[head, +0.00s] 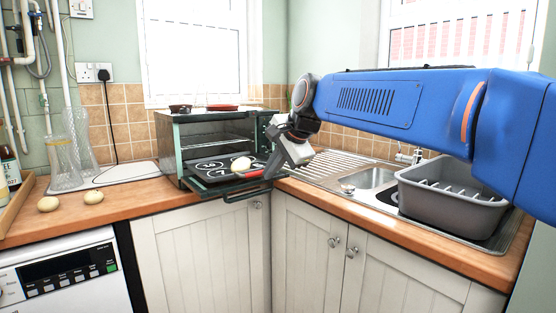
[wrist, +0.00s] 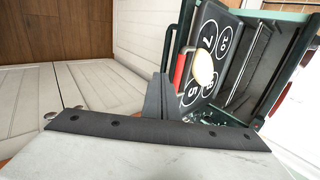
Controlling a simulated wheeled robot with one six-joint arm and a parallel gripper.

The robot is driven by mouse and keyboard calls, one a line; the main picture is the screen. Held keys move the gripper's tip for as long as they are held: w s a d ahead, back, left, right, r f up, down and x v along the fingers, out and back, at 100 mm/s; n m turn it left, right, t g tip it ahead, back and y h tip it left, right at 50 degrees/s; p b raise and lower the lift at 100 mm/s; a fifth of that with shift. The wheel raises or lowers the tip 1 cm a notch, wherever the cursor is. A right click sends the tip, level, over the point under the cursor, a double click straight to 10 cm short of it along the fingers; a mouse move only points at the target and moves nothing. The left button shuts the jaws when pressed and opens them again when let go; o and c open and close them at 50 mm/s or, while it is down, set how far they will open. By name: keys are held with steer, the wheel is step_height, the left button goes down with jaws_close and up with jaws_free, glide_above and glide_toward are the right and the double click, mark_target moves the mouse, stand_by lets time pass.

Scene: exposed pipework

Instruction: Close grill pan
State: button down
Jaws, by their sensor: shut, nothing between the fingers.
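The grill pan (head: 218,168) is a dark flat tray with white numbered circles, lying partly out of the open front of the small green oven (head: 170,150). Its red handle (head: 250,174) sticks out at the front. A pale round item (head: 241,163) rests on it. In the wrist view the pan (wrist: 207,42), its red handle (wrist: 180,66) and the pale item (wrist: 204,69) show at the upper right. My gripper (head: 272,166) is shut and empty at the right end of the handle. In the wrist view its dark fingers (wrist: 158,98) are just below the handle; contact cannot be told.
A black bar (head: 245,195) spans the oven's lowered front edge. The sink (head: 370,180) with a grey dish rack (head: 450,196) is at the right. Glass vases (head: 64,160) and round pale items (head: 48,204) stand on the left worktop. Cupboards are below.

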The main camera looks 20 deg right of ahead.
steer(key=shift+w+a+f, duration=0.1)
steer(key=shift+w+a, duration=0.1)
steer(key=shift+w, duration=0.4)
steer(key=shift+w+a+f, duration=0.15)
steer(key=shift+w+a, duration=0.05)
steer(key=shift+w, duration=0.45)
steer(key=shift+w+a+f, duration=0.1)
steer(key=shift+w+a, duration=0.1)
steer(key=shift+w, duration=0.4)
steer(key=w+a, duration=0.2)
steer(key=w, duration=0.5)
steer(key=w+a, duration=0.3)
steer(key=w, duration=0.5)
steer(key=w+a, duration=0.2)
steer(key=w, duration=0.6)
steer(key=shift+w+a, duration=0.25)
steer(key=shift+a, duration=0.05)
